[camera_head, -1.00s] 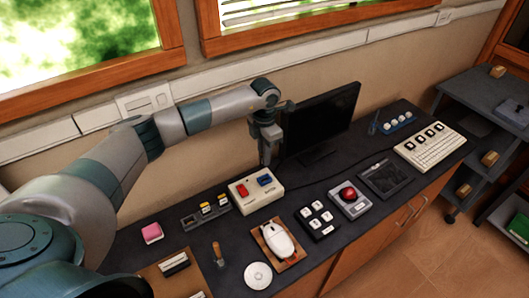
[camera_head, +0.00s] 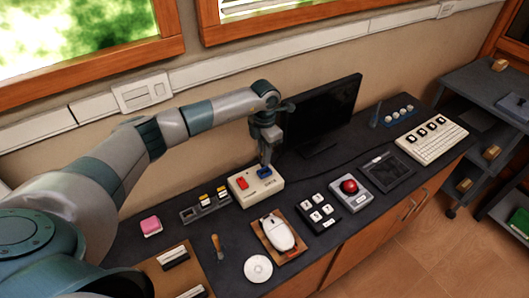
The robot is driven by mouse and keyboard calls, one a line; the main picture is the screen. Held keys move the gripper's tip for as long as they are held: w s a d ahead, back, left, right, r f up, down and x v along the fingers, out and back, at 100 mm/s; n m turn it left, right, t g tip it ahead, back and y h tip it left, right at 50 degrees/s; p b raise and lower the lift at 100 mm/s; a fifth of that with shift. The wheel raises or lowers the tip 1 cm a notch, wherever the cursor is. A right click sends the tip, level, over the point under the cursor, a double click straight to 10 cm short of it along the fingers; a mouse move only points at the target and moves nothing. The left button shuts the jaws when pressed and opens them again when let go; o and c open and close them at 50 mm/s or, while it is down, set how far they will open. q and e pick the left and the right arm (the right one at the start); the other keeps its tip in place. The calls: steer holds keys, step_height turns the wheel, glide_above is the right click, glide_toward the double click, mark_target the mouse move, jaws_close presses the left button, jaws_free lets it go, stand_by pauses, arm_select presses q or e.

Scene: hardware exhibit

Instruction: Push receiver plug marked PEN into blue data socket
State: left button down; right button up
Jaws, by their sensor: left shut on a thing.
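A cream box (camera_head: 240,193) on the dark counter carries a red socket (camera_head: 242,183) at left and a blue socket (camera_head: 264,173) at right. My left gripper (camera_head: 266,160) comes down from above, right over the blue socket. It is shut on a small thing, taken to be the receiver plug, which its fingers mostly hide. The PEN marking cannot be read. I cannot tell whether the plug touches the socket or sits in it. My right gripper is not in view.
A rack (camera_head: 206,208) with yellow-topped pieces stands left of the box. A monitor (camera_head: 320,112) stands close behind and right of the gripper. A mouse (camera_head: 277,233), black key block (camera_head: 320,211), red-button box (camera_head: 350,193) and tablet (camera_head: 388,174) lie in front and to the right.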

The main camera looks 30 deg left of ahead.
arm_select(q)
steer(key=shift+f+b, duration=0.9)
steer(key=shift+f, duration=0.45)
steer(key=shift+b, duration=0.6)
stand_by(1.6)
steer(key=shift+f+b, duration=0.85)
steer(key=shift+f, duration=0.15)
stand_by(0.9)
steer(key=c, duration=1.2)
jaws_free()
steer(key=shift+r, duration=0.15)
steer(key=shift+r+p, duration=1.7)
steer(key=shift+r, duration=1.75)
